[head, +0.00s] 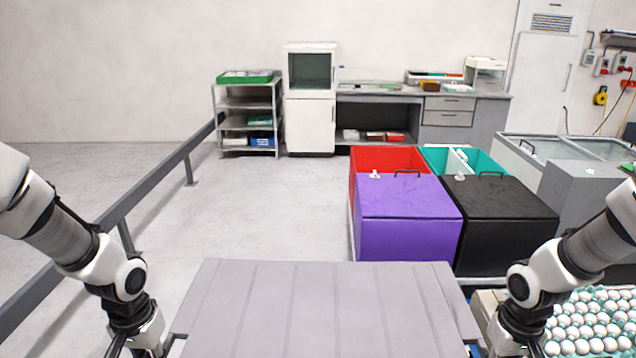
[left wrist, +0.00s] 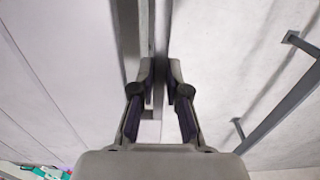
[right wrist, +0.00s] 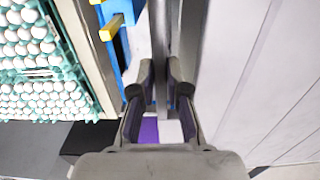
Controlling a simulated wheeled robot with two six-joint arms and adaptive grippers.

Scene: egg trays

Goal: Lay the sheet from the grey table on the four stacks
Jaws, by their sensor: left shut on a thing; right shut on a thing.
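A wide light grey sheet (head: 320,310) with faint lengthwise ridges lies level in front of me in the head view. My left gripper (left wrist: 158,85) is shut on its left edge, and my right gripper (right wrist: 160,85) is shut on its right edge. In the head view both fingertips are largely out of sight at the bottom. White eggs in teal trays (right wrist: 40,60) stand to the right of the sheet, and also show at the lower right of the head view (head: 590,322). I cannot make out four separate stacks.
Ahead stand a purple box (head: 408,215), a black box (head: 505,222), a red bin (head: 388,158) and a teal bin (head: 480,162). A dark rail (head: 165,170) runs along the left. A blue and yellow object (right wrist: 122,20) is near my right gripper. Floor is clear ahead left.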

